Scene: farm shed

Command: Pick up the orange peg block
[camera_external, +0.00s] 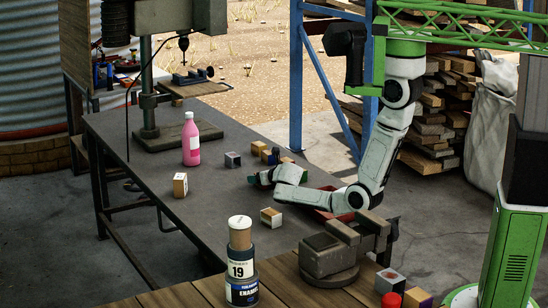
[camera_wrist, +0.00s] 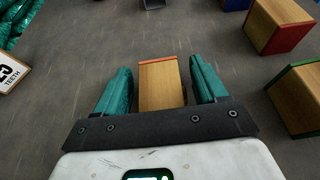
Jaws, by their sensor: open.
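A wooden block with an orange-red edge (camera_wrist: 160,88) lies between the two teal fingers of my gripper (camera_wrist: 158,68) in the wrist view. The fingers stand on either side of it, with a narrow gap at each side, and its near end is hidden by the gripper body. In the external view my gripper (camera_external: 258,178) is low over the dark workbench (camera_external: 205,215), and I cannot make out this block there. My gripper is open and not holding anything.
In the wrist view, a red-edged block (camera_wrist: 278,24) and a green-edged block (camera_wrist: 298,98) lie to the right. A pink bottle (camera_external: 191,140), a grey block (camera_external: 232,159), a white-faced block (camera_external: 180,185) and another block (camera_external: 271,217) stand on the bench. A vise (camera_external: 330,255) is in front.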

